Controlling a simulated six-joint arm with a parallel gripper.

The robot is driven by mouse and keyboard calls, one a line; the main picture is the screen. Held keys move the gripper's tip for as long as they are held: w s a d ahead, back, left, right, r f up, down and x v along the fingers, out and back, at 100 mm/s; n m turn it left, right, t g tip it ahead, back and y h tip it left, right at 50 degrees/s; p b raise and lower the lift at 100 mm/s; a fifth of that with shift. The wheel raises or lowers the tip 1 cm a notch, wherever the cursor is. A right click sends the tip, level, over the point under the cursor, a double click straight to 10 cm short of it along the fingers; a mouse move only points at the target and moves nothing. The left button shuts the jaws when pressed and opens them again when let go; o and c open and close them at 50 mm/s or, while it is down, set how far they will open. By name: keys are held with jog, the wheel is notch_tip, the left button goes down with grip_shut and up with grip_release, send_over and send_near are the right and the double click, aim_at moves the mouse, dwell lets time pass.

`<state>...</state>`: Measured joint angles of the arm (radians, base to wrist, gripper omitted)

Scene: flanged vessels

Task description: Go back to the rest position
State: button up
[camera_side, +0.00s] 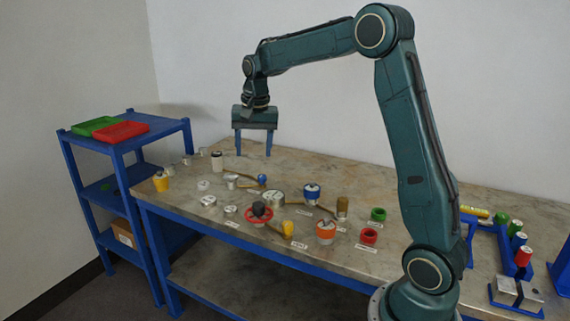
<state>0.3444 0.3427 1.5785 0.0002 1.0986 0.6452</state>
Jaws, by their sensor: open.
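My gripper (254,145) points down with its two blue fingers apart and nothing between them. It hangs over the back part of the stone-topped table (350,185), left of the table's middle. Its fingertips appear a little above the small parts on the table; the exact height is hard to tell. My arm reaches from its base at the right front, up and across to the left.
Green (378,214) and red (369,236) rings lie to the right. A blue shelf (75,137) with trays stands left. The space above the table is open.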

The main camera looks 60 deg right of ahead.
jog(key=s+a+r+n+t, duration=0.1)
jog(key=s+a+r+n, duration=0.2)
jog(key=s+a+r, duration=0.25)
jog(key=s+a+f+n+t, duration=0.1)
jog(key=s+a+n, duration=0.3)
jog(key=s, duration=0.7)
jog(key=s+a+f+n+t, duration=0.1)
jog(key=s+a+n, duration=0.3)
jog(key=s, duration=0.6)
jog(key=a+t, duration=0.1)
jog(key=a, duration=0.1)
jog(key=shift+s+a+f, duration=0.35)
jog(key=shift+s, duration=0.05)
dwell(0.7)
